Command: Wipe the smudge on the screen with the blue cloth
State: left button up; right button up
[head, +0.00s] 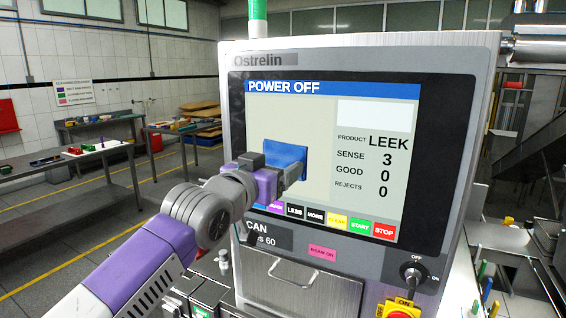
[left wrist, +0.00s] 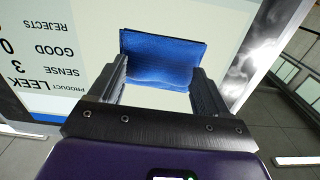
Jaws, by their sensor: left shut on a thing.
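The screen (head: 350,135) on the grey machine is lit and reads POWER OFF at the top; it also shows in the left wrist view (left wrist: 75,50). My left gripper (head: 290,172) is shut on the blue cloth (head: 287,155), which is held as a flat pad at the left part of the screen. In the left wrist view the cloth (left wrist: 160,58) sits between the two fingers of the gripper (left wrist: 160,88). I cannot tell whether the cloth touches the glass. A grey, cloudy patch (left wrist: 262,50) shows at the right of the left wrist view; I cannot tell whether it is the smudge. My right gripper is not in view.
Coloured buttons (head: 338,220) line the screen's lower edge. Below are a pink BEAM ON label (head: 323,252), a key switch (head: 413,273) and a yellow-and-red switch (head: 398,310). Tables with small items (head: 90,150) stand at the left, well away from the machine.

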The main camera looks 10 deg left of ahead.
pick_arm(q)
jog(key=shift+w+a+r+p, duration=0.15)
jog(key=shift+w+a+p, duration=0.1)
jog(key=shift+a+p, duration=0.55)
jog(key=a, duration=0.1)
jog(key=w+a, duration=0.1)
jog(key=a, duration=0.1)
jog(key=w+a+b, duration=0.1)
jog(key=a, duration=0.1)
jog(key=shift+s, duration=0.1)
jog(key=b+v, duration=0.2)
jog(key=v, duration=0.4)
jog(key=shift+b, duration=0.35)
jog(key=shift+s, duration=0.1)
